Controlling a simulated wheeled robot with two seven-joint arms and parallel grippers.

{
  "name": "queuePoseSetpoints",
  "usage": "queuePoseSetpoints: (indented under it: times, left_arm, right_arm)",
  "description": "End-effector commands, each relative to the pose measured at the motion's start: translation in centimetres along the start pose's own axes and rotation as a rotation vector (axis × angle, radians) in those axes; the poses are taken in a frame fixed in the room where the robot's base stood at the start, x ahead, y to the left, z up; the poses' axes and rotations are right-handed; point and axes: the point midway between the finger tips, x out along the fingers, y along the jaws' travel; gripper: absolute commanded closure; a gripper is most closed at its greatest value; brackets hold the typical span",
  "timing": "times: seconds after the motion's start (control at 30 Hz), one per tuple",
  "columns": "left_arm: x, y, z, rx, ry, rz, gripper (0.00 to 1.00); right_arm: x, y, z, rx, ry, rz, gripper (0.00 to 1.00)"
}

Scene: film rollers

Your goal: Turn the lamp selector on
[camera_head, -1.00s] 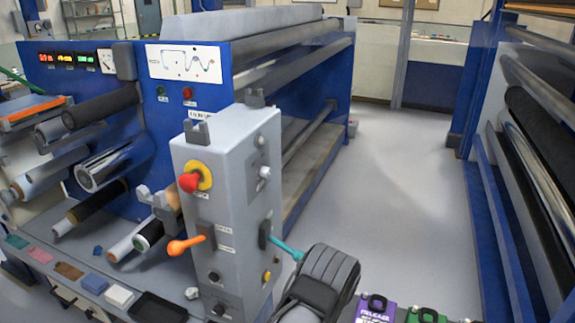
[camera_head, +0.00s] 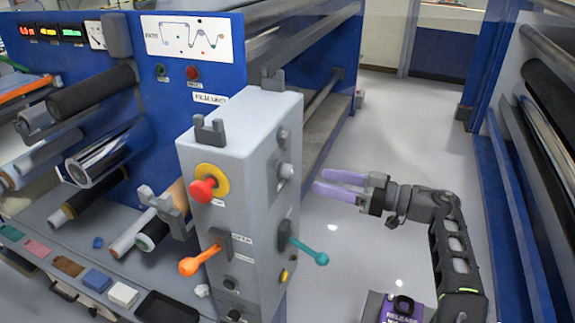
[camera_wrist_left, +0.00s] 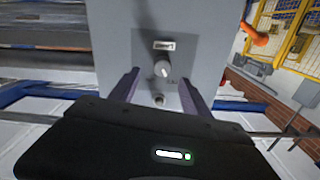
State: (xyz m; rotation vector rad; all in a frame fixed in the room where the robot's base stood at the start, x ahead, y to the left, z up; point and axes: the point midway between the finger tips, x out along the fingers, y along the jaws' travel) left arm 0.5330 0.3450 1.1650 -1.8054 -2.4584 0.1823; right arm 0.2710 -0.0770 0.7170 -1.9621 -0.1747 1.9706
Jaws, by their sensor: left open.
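A grey control box (camera_head: 222,150) stands in the middle of the head view. In the left wrist view, a pale knob with a pointer (camera_wrist_left: 162,69) shows between the open fingers, below a small label that I cannot read. A smaller dark-rimmed part (camera_wrist_left: 158,99) sits beneath it. I cannot tell which knob is the lamp selector.
A teal-tipped lever (camera_head: 305,251) sticks out below the gripper's level. An orange lever (camera_head: 201,260) and a red knob on yellow (camera_head: 206,186) are on the front face. A blue machine with rollers (camera_head: 190,85) stands behind. The floor to the right is clear.

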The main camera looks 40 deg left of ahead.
Motion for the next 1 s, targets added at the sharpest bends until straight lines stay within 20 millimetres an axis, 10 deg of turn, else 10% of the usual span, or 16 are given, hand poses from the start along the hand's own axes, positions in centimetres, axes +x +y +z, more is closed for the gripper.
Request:
queuePoseSetpoints:
  times: [1.0]
  left_arm:
    - [5.4, -0.1, 0.1, 0.007, -0.010, -0.005, 0.45]
  right_arm:
    - [-0.2, 0.0, 0.0, 0.002, -0.001, 0.001, 0.64]
